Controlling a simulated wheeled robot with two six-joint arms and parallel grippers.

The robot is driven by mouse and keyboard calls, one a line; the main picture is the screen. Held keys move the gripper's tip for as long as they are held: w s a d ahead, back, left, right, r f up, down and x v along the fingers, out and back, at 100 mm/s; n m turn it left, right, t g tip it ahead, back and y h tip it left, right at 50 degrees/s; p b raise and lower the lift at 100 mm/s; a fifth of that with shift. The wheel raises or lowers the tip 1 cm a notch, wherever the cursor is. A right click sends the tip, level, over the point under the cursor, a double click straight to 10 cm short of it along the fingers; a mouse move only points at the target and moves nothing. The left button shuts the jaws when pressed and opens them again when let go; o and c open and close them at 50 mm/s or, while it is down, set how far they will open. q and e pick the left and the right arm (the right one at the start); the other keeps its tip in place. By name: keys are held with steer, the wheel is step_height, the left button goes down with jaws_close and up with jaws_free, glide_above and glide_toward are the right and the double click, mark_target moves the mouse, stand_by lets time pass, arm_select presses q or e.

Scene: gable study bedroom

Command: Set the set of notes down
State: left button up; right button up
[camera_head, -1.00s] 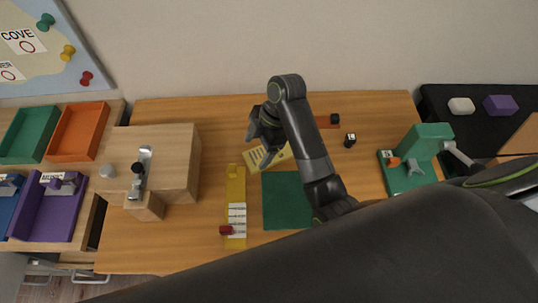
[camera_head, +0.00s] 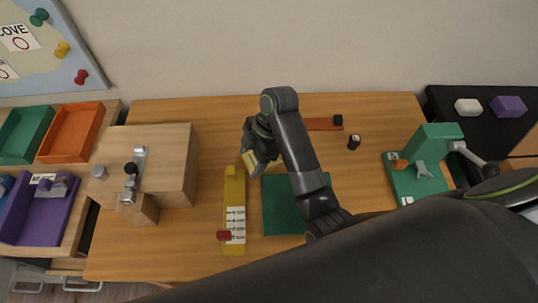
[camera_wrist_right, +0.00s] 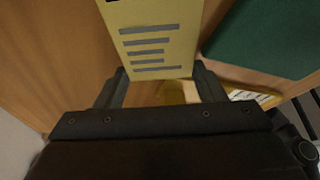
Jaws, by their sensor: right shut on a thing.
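The set of notes is a pale yellow sheet with dark printed lines (camera_wrist_right: 150,42), held between the fingers of my right gripper (camera_wrist_right: 163,82). In the head view the notes (camera_head: 250,163) show only partly below my right gripper (camera_head: 257,146), which hides the rest. They are over the wooden desk (camera_head: 350,205), just right of the top of the yellow ruled block and by the upper left corner of the green mat (camera_head: 283,212). I cannot tell whether they touch the desk. My left gripper is out of view.
The yellow block (camera_head: 234,195) with white labels and a red knob lies left of the mat. A wooden box with a metal lever (camera_head: 165,160) stands further left. A green punch-like device (camera_head: 425,160) is at right. A small black stamp (camera_head: 354,142) stands on the desk.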

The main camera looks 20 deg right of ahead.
steer(key=shift+r, duration=0.15)
step_height(320, 180, up, 10)
steer(key=p, duration=0.9)
steer(key=shift+p, duration=0.4)
steer(key=shift+f, duration=0.2)
